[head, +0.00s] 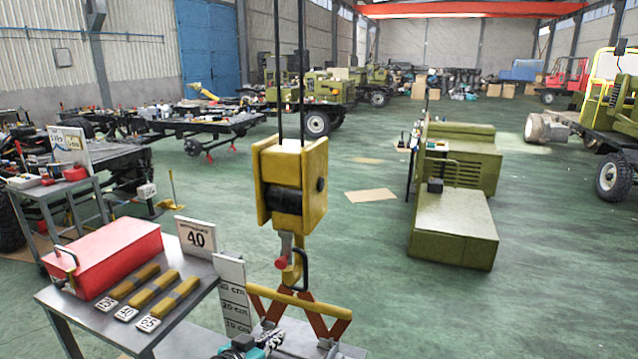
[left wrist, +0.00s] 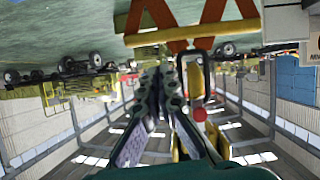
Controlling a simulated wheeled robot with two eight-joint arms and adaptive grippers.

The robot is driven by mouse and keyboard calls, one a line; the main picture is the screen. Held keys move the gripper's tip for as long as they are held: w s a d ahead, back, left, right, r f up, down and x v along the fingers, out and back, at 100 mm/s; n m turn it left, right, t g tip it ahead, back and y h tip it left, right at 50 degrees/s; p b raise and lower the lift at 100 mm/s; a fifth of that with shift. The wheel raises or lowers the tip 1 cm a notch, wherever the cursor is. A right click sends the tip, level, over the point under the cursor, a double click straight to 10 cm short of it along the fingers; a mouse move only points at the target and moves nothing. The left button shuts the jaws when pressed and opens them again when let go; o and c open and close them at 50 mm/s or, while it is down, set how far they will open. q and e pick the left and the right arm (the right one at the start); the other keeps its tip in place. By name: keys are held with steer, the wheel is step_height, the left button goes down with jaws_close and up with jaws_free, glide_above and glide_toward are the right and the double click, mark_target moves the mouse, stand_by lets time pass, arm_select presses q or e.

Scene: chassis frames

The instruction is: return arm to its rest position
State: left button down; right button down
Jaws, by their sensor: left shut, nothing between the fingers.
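My left gripper (head: 262,343), teal with dark fingers, shows at the bottom edge of the head view, close to a yellow lifting bar (head: 300,303) with orange angled legs. In the left wrist view its fingers (left wrist: 167,74) are together with nothing between them. The bar shows there upside down beyond the fingertips (left wrist: 190,34). A yellow hoist block (head: 290,185) hangs on two cables above the bar. Its hook (head: 291,272), with a red knob, is at a dark shackle on the bar; I cannot tell exactly how they engage. My right gripper is not in view.
A height marker (head: 232,291) stands beside the lifting bar. A green machine (head: 453,229) stands right. Green floor between is mostly clear.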

arm_select(q)
steer(key=s+a+f+n+g+y, duration=0.2)
steer(key=s+a, duration=0.1)
steer(key=s, duration=0.7)
steer(key=s+a+f+n+g+y, duration=0.2)
steer(key=s+a+y, duration=0.1)
steer(key=s, duration=0.7)
steer(key=shift+s+a+f+g, duration=0.3)
steer(key=shift+a+g, duration=0.1)
steer(key=shift+a, duration=0.3)
